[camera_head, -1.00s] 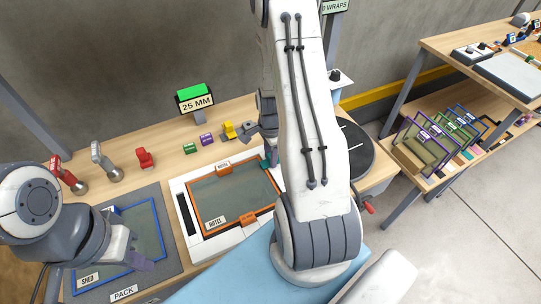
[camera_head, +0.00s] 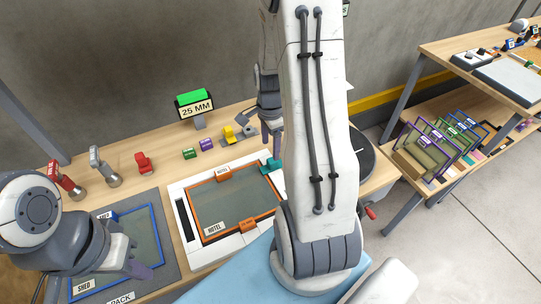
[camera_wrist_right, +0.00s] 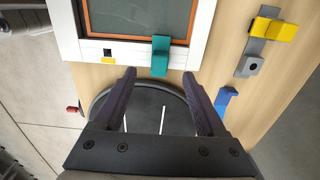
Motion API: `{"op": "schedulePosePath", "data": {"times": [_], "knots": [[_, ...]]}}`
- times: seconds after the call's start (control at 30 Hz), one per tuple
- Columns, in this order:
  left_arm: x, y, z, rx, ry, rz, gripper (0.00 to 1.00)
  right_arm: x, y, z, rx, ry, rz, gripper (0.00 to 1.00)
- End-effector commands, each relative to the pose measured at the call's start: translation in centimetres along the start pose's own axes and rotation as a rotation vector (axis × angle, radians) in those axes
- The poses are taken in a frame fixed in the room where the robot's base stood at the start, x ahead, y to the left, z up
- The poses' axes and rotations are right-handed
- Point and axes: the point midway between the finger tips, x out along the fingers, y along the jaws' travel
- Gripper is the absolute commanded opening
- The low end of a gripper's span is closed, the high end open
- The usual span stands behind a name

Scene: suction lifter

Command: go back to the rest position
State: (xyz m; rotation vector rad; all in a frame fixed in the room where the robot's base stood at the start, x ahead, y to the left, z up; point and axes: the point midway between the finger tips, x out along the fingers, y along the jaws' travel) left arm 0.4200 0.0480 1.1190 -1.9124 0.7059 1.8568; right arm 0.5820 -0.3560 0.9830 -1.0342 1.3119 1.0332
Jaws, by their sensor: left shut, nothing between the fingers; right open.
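My right arm stands large across the middle of the head view and hides most of its own gripper. In the right wrist view my right gripper (camera_wrist_right: 159,73) is open and empty, its two dark fingers apart above the bench. A teal block (camera_wrist_right: 161,56) at the white fixture's edge lies just beyond the fingertips; it also shows in the head view (camera_head: 271,165).
An orange-framed panel (camera_head: 222,203) sits in the white fixture (camera_head: 182,233). A yellow piece (camera_head: 228,131), small green and purple blocks, red and grey tools and a 25 MM sign (camera_head: 195,104) stand behind. A black round plate (camera_head: 362,156) is right. Shelves (camera_head: 430,180) hold several frames.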

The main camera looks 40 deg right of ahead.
Motion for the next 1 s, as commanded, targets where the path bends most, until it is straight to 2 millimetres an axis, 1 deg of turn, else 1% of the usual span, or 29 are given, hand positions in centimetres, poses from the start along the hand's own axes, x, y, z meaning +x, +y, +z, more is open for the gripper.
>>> {"op": "schedulePosePath", "data": {"times": [0.03,0.1,0.2,0.43,0.47,0.53,0.57,0.67,0.7,0.77,0.8,0.87,0.9,0.97,1.0], "knots": [[0.1,0.0,0.0,0.0,0.0,0.0,0.0,-0.8,-0.1,0.0,0.0,0.001,-0.004,0.74],[0.2,0.0,0.0,0.0,0.0,0.0,0.0,-1.5,-0.1,0.0,0.0,0.001,-0.003,0.74],[0.2,0.0,0.0,0.0,0.0,0.0,0.0,-2.1,-0.1,0.0,0.0,0.0,-0.001,0.74],[0.2,0.0,0.0,0.0,0.0,0.0,0.0,-2.3,0.0,0.1,-0.005,0.0,0.0,0.74],[0.2,0.0,0.0,0.0,0.0,0.0,0.0,-2.4,0.0,0.3,-0.017,0.0,-0.001,0.74],[0.2,0.0,0.0,0.0,0.0,0.0,0.0,-2.9,-0.1,1.6,-0.082,-0.001,-0.004,0.74],[0.2,0.0,0.0,0.0,0.0,0.0,0.0,-3.3,0.0,2.5,-0.129,-0.001,-0.006,0.74],[0.2,0.0,0.0,0.0,0.0,0.0,0.0,-5.1,0.6,7.1,-0.376,-0.004,-0.016,0.74],[0.2,0.0,0.0,0.0,0.0,0.0,0.0,-5.9,1.3,9.4,-0.508,-0.007,-0.02,0.74],[0.2,0.0,0.0,0.0,0.0,0.0,0.0,-7.3,2.7,12.8,-0.722,-0.01,-0.028,0.74],[0.2,0.0,0.0,0.0,0.0,0.0,0.0,-8.1,3.9,15.0,-0.87,-0.012,-0.033,0.74],[0.2,0.0,0.0,0.0,0.0,0.0,0.0,-9.2,6.0,17.9,-1.088,-0.018,-0.04,0.74],[0.2,0.0,0.0,0.0,0.0,0.0,0.0,-9.9,7.6,19.7,-1.234,-0.021,-0.046,0.74],[0.2,0.0,0.0,0.0,0.0,0.0,0.0,-10.8,10.2,21.9,-1.452,-0.027,-0.054,0.74],[0.2,0.0,0.0,0.0,0.0,0.0,0.0,-11.4,12.0,23.1,-1.595,-0.031,-0.059,0.74]]}}
